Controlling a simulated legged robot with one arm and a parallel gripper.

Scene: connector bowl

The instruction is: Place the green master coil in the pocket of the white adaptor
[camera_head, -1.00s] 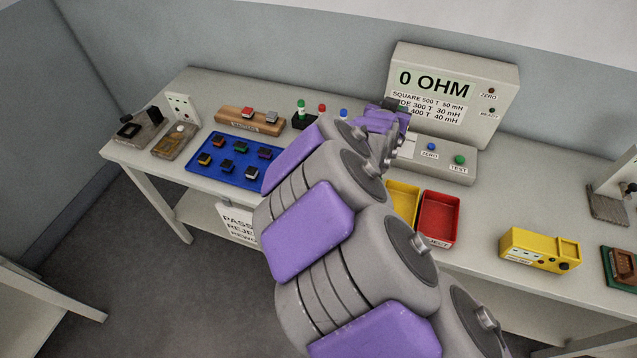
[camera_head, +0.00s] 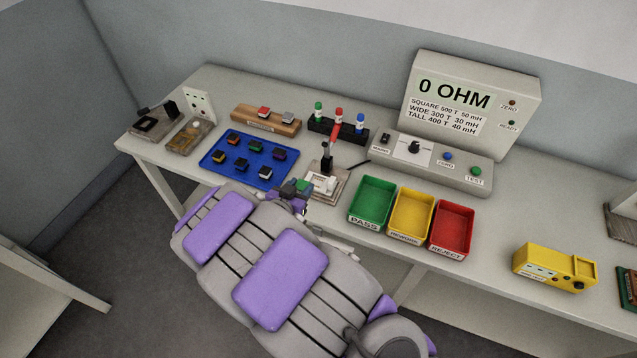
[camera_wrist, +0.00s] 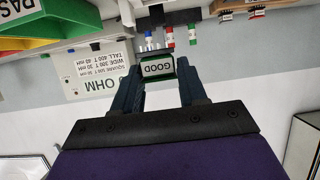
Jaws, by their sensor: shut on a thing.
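My gripper (camera_head: 294,190) is shut on the green master coil (camera_wrist: 157,67), a small dark-green block with a white "GOOD" label and short pins. In the wrist view the block sits between my two fingertips (camera_wrist: 159,78). In the head view the green coil (camera_head: 304,185) shows just beyond the fingers, partly hidden by them. The white adaptor (camera_head: 322,184) appears to be the white piece on a small fixture with an upright red-handled clamp. The coil is just left of the adaptor and apart from it. The adaptor's pocket is too small to make out.
A blue tray (camera_head: 213,164) with several small coils lies to the left. Green (camera_head: 371,222), yellow (camera_head: 409,236) and red (camera_head: 450,249) bins stand to the right. Behind are a rack (camera_head: 325,124) of three bottles and a meter (camera_head: 490,80) reading "0 OHM".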

